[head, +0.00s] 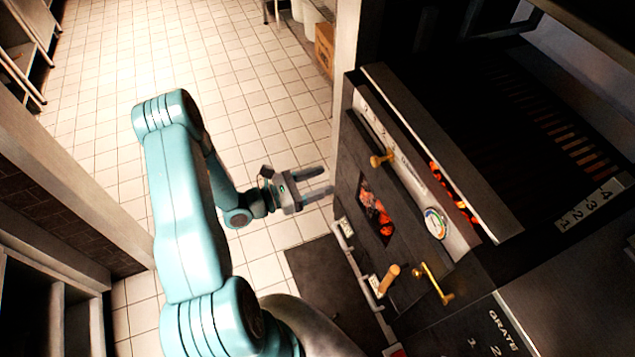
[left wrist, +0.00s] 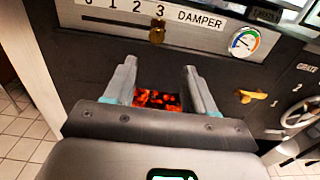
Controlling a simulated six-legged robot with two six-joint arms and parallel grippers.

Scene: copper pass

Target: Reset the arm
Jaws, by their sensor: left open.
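My left arm comes in from the lower left in the head view, and its left gripper (head: 322,181) is held out over the tiled floor, just left of the stove front. Its two fingers are spread with nothing between them. In the left wrist view the open fingers (left wrist: 160,85) point at the dark stove front, with a small glowing window (left wrist: 157,98) behind the gap between them. My right gripper is not in view.
The dark stove (head: 345,185) fills the right side, with a brass damper knob (head: 382,158), a round gauge (head: 435,223) and a brass handle (head: 433,284) on its front. A dark mat (head: 325,285) lies below. White floor tiles (head: 215,60) are clear at the back left.

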